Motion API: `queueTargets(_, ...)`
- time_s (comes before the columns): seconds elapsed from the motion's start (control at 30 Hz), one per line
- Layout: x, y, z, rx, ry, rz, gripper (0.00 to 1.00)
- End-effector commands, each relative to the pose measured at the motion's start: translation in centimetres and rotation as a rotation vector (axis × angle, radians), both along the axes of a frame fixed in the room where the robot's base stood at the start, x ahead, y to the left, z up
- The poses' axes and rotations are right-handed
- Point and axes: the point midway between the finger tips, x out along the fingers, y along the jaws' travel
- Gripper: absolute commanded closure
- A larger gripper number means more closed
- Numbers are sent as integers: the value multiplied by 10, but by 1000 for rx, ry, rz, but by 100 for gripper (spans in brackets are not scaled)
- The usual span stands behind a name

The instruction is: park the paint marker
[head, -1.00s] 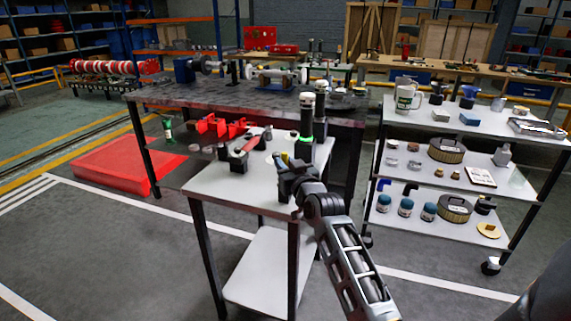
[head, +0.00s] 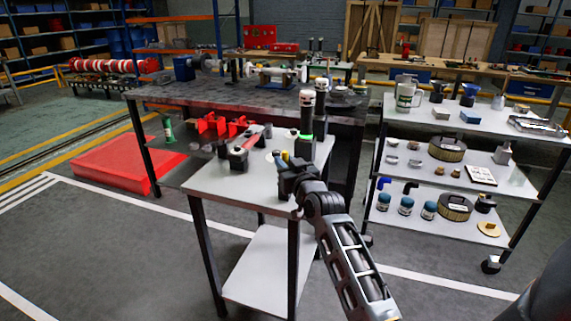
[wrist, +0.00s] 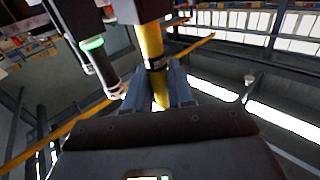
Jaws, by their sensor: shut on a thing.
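The paint marker (wrist: 151,45) is a yellow stick with a dark band in the wrist view. My gripper (wrist: 157,88) is shut on it, with one finger on each side. A wide dark piece covers its far end at the top of that view, and I cannot tell whether they touch. In the head view, a bit of the yellow marker (head: 285,156) shows at my gripper (head: 284,166), above the small grey table (head: 222,182). Where the marker is to be parked cannot be made out.
A black post with a green glowing ring (head: 306,122) stands close behind my gripper; it also shows in the wrist view (wrist: 100,62). A red-topped tool (head: 243,149) in a dark block is on the table's left. A loaded shelf cart (head: 468,133) stands right.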

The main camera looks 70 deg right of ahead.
Motion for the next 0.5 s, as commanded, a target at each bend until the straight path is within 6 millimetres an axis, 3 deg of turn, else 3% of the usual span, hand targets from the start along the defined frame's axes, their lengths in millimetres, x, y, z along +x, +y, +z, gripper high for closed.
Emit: queueTargets(0.5, 0, 0, -3, 0, 0, 0, 99)
